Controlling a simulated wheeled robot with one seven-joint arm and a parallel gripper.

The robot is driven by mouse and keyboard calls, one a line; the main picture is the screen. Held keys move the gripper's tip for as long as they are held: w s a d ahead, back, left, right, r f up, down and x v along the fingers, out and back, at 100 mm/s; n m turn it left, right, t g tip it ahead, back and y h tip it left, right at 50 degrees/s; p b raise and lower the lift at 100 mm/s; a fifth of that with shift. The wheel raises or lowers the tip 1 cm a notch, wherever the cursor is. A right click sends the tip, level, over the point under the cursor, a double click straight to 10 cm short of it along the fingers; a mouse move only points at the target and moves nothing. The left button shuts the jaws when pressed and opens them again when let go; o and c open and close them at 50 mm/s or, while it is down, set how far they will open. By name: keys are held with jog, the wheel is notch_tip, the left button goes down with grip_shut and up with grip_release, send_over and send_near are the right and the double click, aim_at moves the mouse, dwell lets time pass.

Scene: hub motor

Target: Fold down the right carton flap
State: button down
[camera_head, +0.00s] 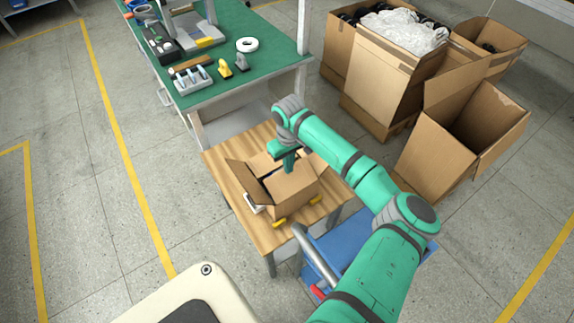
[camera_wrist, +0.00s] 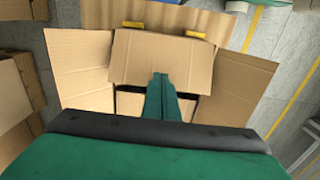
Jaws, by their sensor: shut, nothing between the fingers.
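The open carton (camera_head: 290,196) sits on a wooden-topped table. Its right flap (camera_head: 317,166) stands out to the right, partly behind my arm. The same flap is spread outward at the left of the wrist view (camera_wrist: 82,68). The left flap (camera_head: 244,176) also leans outward and shows at the right of the wrist view (camera_wrist: 240,88). The near flap (camera_wrist: 160,62) lies across much of the opening, with a dark gap beside it. My gripper (camera_wrist: 160,80) is shut and empty, pointing down over the middle of the carton. In the head view its fingers (camera_head: 287,168) partly hide the opening. Contact is unclear.
Two yellow pieces (camera_head: 280,223) lie at the carton's near side on the wooden tabletop (camera_head: 237,177). A green workbench (camera_head: 215,83) with tools and parts stands behind. Large cartons (camera_head: 440,140) stand on the right. A blue cart (camera_head: 350,238) is close by the table's near right.

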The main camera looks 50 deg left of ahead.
jog(key=shift+s+a+f, duration=0.15)
jog(key=shift+f, duration=0.5)
jog(key=shift+w+f, duration=0.2)
jog(key=shift+f, duration=1.05)
jog(key=shift+s+f, duration=0.2)
jog(key=shift+f, duration=0.15)
jog(key=shift+w+f, duration=0.1)
jog(key=shift+f, duration=0.05)
